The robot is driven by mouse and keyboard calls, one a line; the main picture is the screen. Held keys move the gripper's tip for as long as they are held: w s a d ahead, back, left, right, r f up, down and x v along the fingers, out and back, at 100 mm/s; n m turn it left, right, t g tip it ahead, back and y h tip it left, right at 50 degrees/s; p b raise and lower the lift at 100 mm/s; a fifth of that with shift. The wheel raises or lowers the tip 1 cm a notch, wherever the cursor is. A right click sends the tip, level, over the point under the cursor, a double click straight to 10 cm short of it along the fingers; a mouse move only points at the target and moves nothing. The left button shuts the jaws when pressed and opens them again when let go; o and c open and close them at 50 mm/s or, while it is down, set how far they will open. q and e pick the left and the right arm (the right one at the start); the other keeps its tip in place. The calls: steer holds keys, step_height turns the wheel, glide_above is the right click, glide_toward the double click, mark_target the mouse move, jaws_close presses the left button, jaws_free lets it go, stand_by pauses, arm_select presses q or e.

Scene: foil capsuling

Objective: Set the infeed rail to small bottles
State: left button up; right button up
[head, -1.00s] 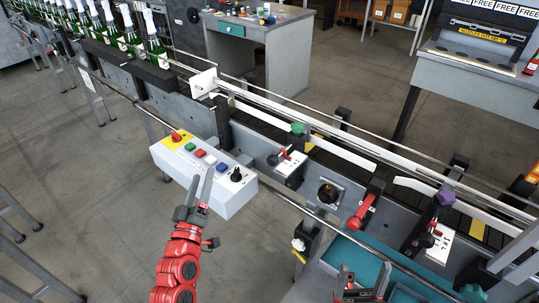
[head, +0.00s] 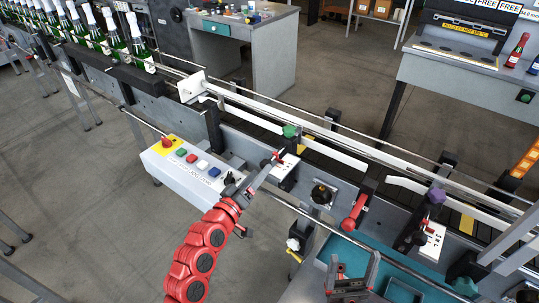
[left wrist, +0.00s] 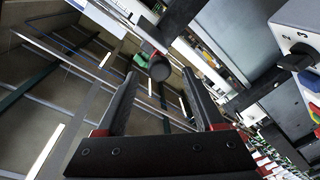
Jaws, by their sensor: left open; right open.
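The white guide rails (head: 335,153) run along the conveyor. A bracket with a green knob (head: 290,131) stands at the nearer left rail, above a white scale plate (head: 284,172) with a small red-and-black handle (head: 277,156). My left gripper (head: 266,172) is open, its fingers reaching to this handle and overlapping it in the head view. In the left wrist view a dark round handle end (left wrist: 159,69) with red behind it shows between the open fingers; contact cannot be told. My right gripper (head: 353,268) is open and empty at the bottom.
A control box (head: 185,165) with coloured buttons sits left of my left gripper. A red lever (head: 353,212) and a purple knob (head: 435,196) with another scale plate (head: 432,240) are further right. Green bottles (head: 137,40) stand upstream. A teal tray (head: 345,258) lies below.

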mark_target(270, 160)
arm_select(q)
steer(key=p+x, duration=0.1)
steer(key=x, duration=0.6)
steer(key=shift+c, duration=0.2)
jaws_close()
steer(key=shift+f, duration=0.1)
stand_by(1.1)
